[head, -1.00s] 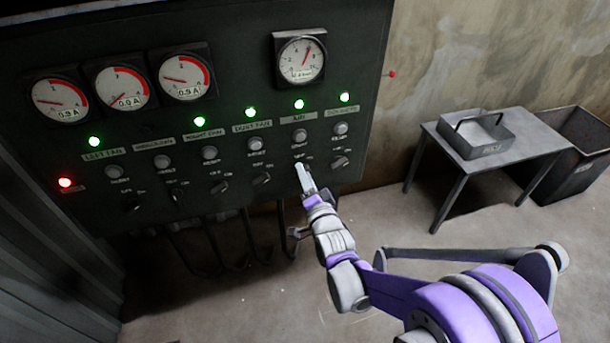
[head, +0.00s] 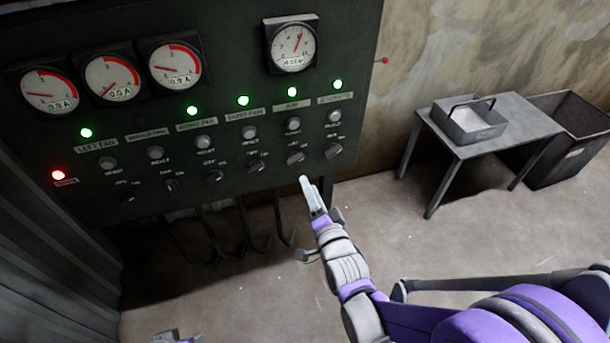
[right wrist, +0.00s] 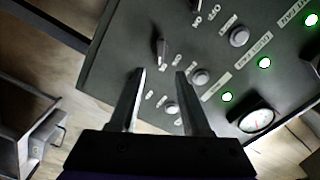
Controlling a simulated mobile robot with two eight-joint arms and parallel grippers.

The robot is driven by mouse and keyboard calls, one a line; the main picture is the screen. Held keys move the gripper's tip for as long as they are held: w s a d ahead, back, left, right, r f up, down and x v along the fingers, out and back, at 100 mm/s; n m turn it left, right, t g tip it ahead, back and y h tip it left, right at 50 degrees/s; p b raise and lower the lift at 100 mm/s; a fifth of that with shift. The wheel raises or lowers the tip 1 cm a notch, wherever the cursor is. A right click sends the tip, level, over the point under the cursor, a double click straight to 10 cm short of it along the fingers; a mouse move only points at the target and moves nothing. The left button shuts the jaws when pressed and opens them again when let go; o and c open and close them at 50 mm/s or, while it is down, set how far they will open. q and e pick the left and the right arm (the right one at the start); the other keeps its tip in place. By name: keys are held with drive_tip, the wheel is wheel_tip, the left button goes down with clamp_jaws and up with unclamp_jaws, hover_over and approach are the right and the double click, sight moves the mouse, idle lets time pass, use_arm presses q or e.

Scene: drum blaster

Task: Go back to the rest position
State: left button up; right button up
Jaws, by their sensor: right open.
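My right gripper (head: 312,192) is just below the lower edge of the dark control panel (head: 230,155) in the head view, apart from its knobs and buttons. In the right wrist view the two fingers (right wrist: 160,95) are spread with nothing held between them, and the panel lies beyond them. A small part of what looks like my left arm (head: 178,337) shows at the bottom edge of the head view. My left gripper's fingers cannot be made out there.
The panel carries gauges (head: 290,45), several green lamps (head: 243,100) and one red lamp (head: 58,175). A grey table (head: 480,150) with a metal tray (head: 468,130) stands at right, beside a dark bin (head: 570,165). The floor (head: 240,300) below the panel is open.

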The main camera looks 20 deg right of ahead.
drive_tip(key=shift+s, duration=0.65)
drive_tip(key=s+d+f+n+g, duration=0.1)
drive_tip(key=s+f+n+g, duration=0.25)
drive_tip(key=s, duration=0.35)
drive_tip(key=s+d+f+n+g, duration=0.1)
drive_tip(key=s+f+n+g, duration=0.1)
drive_tip(key=s+n+g, duration=0.45)
drive_tip(key=s+f+n+g, duration=0.2)
drive_tip(key=s+f+g, duration=0.1)
drive_tip(key=s, duration=0.6)
use_arm(q)
wheel_tip(320, 180, up, 17)
drive_tip(key=w+p, duration=0.2)
drive_tip(key=p, duration=1.3)
drive_tip(key=shift+t, duration=0.4)
use_arm(e)
wheel_tip(320, 180, up, 17)
drive_tip(key=w, duration=0.1)
drive_tip(key=shift+w+d+h, duration=0.15)
drive_tip(key=shift+w+h, duration=0.15)
drive_tip(key=shift+w, duration=0.05)
